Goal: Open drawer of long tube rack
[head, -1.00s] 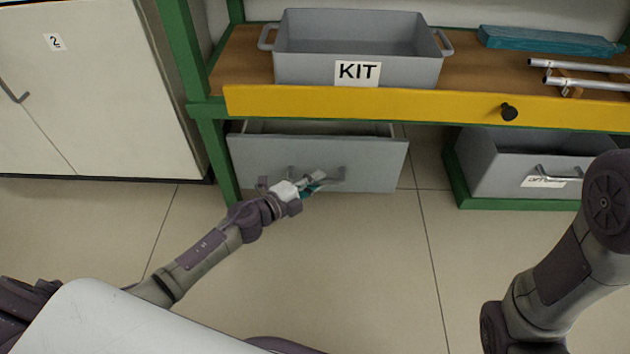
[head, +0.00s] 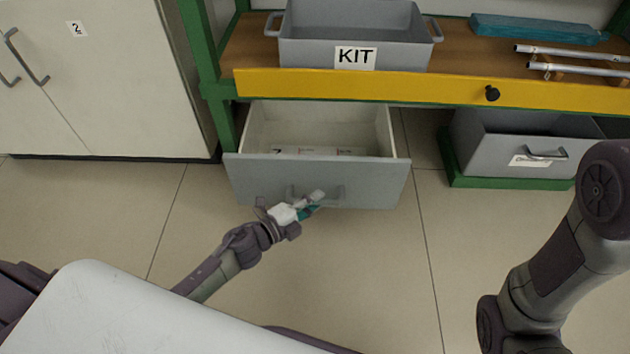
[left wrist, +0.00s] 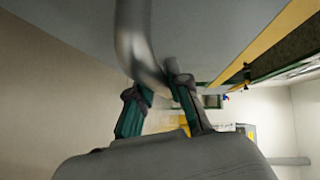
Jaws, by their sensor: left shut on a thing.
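A grey drawer (head: 245,180) under the workbench is pulled out, and its pale inside shows with several white labelled items at the bottom. Its bar handle (head: 337,192) is on the front face. My left gripper (head: 314,203) is at this handle and shut on it. In the left wrist view the curved metal handle (left wrist: 137,40) passes between the two fingers of the left gripper (left wrist: 160,92). My right arm shows at the right of the head view, but its gripper is out of view.
A grey KIT bin (head: 350,40) stands on the wooden bench top, with a blue-green block (head: 535,29) and metal rods (head: 570,52) to its right. A white cabinet (head: 100,80) stands left. The floor in front is clear.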

